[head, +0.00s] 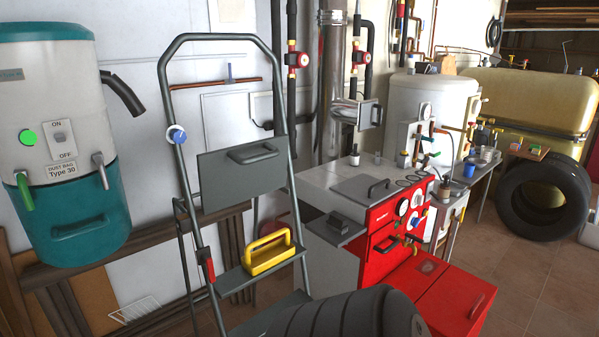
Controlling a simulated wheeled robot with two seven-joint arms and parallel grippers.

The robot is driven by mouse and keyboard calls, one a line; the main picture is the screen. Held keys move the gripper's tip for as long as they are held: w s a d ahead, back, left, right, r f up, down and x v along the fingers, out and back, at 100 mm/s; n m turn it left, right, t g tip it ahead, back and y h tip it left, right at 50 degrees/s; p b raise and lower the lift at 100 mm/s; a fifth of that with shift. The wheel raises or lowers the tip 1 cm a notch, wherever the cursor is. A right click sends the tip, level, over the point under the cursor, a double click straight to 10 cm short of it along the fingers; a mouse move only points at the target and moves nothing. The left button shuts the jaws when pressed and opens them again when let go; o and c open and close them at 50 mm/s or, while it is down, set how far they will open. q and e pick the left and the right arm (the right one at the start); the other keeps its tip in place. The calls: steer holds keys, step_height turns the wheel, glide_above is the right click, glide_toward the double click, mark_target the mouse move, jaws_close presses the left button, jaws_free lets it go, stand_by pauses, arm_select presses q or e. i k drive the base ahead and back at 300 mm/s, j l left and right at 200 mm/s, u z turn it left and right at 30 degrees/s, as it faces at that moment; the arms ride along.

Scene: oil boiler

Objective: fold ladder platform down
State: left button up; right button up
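A dark grey metal stepladder (222,38) stands in the middle left of the head view, with a rounded top rail. Its grey platform panel (228,183) stands upright between the side rails, with a dark handle near its upper edge. Below it is a flat step (233,279) carrying a yellow handled object (268,260). A blue-and-white knob (177,135) and a red part (206,264) sit on the left rail. The ladder's feet are out of view. Neither of my grippers shows in the head view.
A teal-and-white dust collector (60,130) hangs on the wall at left. A red boiler unit (385,225) with gauges stands close to the ladder's right. Farther right are a white tank (420,105), a tyre (545,200) and open tiled floor (525,285).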

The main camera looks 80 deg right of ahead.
mark_target(231, 176)
steer(key=z, duration=1.95)
